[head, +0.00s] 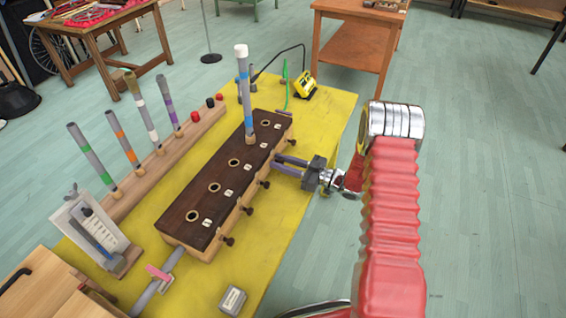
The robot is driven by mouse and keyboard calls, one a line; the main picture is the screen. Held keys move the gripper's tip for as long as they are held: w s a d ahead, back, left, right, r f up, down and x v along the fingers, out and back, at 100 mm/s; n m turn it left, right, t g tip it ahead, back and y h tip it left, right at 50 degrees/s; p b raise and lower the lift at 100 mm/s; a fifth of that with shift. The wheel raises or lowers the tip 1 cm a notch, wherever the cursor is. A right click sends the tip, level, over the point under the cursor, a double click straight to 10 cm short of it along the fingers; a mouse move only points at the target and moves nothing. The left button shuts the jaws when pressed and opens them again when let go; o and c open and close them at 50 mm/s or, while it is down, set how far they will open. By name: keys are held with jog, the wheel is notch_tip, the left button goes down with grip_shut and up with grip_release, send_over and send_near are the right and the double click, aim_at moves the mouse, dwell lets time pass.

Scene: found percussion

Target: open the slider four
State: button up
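The dark-topped wooden chest (218,200) lies along the yellow table, with a row of round holes and small white number labels on top. The numbers are too small to read. Slider knobs stick out of its right side: a near one (228,241), a second (247,211) and a third (265,184). A tall grey, blue and white-topped pipe (245,95) stands upright toward the chest's far end. My gripper (276,163) reaches in from the right, its two fingers at the chest's side just beyond the third knob. The fingers hide that spot; whether they hold a knob is unclear.
A wooden rack with several banded pipes (123,138) stands left of the chest. A white gauge board (88,232), a grey box (232,299) and a yellow device (305,85) are on the yellow table (330,112). Open floor lies to the right.

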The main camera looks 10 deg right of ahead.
grip_shut()
jog(key=shift+s, duration=0.1)
dwell(0.3)
